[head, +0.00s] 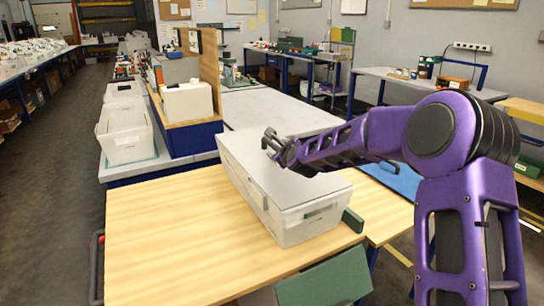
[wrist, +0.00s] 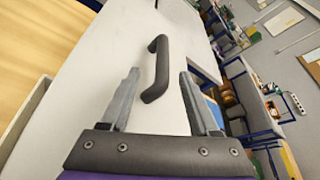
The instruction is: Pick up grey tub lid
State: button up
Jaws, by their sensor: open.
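The grey tub lid (head: 292,192) lies on a long pale tub (head: 310,222) on the wooden table. In the wrist view the lid (wrist: 95,65) looks pale and flat, with a dark bar handle (wrist: 156,68) standing up from it. My gripper (head: 270,141) is over the far part of the lid in the head view. In the wrist view my gripper (wrist: 159,74) is open, with one finger on each side of the handle and a gap to both. It holds nothing. The handle is hard to make out in the head view.
The wooden table (head: 160,240) is clear to the left of the tub. A dark green block (head: 353,220) is at the tub's right end. White bins (head: 125,132) and a blue-based stand (head: 195,137) are at the back left.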

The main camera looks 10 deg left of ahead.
aim_at(277, 148)
jog(key=shift+d+f+x, duration=0.1)
jog(key=shift+d+x, duration=0.05)
jog(key=shift+x, duration=0.75)
jog(key=shift+d+f+x, duration=0.1)
jog(key=shift+d+x, duration=0.05)
jog(key=shift+x, duration=0.8)
jog(key=shift+d+f+x, duration=0.1)
jog(key=shift+x, duration=0.8)
grip_shut()
jog(key=shift+r, duration=0.1)
